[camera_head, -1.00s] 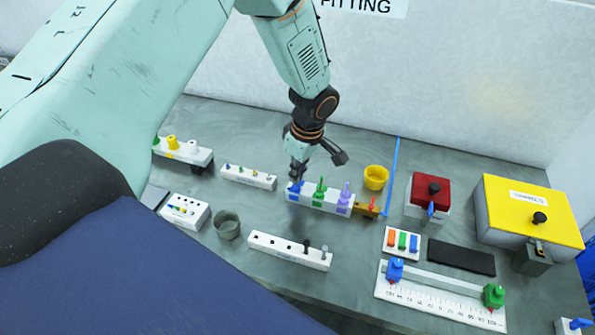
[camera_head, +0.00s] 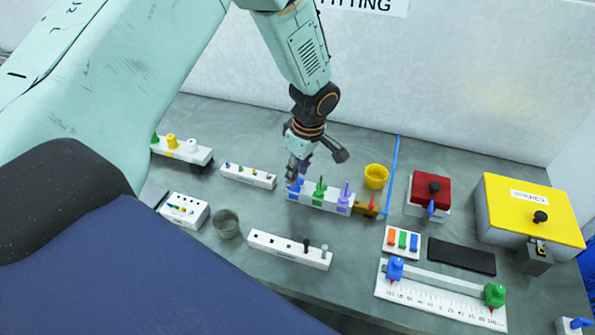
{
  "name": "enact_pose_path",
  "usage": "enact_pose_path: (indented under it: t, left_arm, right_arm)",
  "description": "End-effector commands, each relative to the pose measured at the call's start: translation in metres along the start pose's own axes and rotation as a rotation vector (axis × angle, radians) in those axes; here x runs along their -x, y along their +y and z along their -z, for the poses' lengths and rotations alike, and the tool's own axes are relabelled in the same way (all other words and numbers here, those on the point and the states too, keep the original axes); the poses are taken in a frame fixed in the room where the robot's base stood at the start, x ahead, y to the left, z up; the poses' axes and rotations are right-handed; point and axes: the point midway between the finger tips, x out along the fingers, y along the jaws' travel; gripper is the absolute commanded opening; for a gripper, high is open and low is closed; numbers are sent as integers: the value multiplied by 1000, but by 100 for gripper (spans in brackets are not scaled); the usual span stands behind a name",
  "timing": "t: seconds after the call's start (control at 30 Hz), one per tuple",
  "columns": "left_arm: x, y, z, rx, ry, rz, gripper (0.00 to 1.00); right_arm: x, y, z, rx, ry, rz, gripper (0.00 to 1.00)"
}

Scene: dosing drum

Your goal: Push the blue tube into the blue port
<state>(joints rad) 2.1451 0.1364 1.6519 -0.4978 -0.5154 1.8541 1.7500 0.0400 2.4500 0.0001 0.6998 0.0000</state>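A white block (camera_head: 330,208) in the middle of the bench carries a blue tube (camera_head: 296,186), a green one (camera_head: 320,188) and a purple one (camera_head: 345,194) in a row, with colour patches on its front face. The blue tube stands at the left end, above the blue patch, where the blue port seems to be. How deep it sits cannot be told. My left gripper (camera_head: 298,168) points down just above the blue tube, its fingers showing apart. Whether they touch the tube is too small to tell. My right gripper is not in view.
A yellow cup (camera_head: 376,177) and a small brown block (camera_head: 368,208) stand right of the white block. White racks (camera_head: 248,177) and (camera_head: 290,250) lie behind left and in front. A grey cup (camera_head: 227,224) is at front left. A red box (camera_head: 430,191) stands to the right.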

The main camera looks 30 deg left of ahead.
Motion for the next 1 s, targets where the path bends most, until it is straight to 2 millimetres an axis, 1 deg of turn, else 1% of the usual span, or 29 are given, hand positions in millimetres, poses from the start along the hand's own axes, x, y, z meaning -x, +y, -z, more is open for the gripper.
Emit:
enact_pose_path:
  t: [0.3,0.4,0.5,0.6,0.7,1.0]
  left_arm:
    - [63,1,0,0,2,-5,32]
    - [82,1,0,0,1,-4,32]
    - [96,0,0,1,1,-2,32]
    - [106,0,0,0,1,-2,32]
    - [111,0,0,0,0,0,32]
    - [113,0,0,0,0,0,32]
  right_arm:
    - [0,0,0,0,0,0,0]
    - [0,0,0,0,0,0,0]
    - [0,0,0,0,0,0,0]
    - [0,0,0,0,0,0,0]
    - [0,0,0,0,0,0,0]
    - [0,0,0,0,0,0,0]
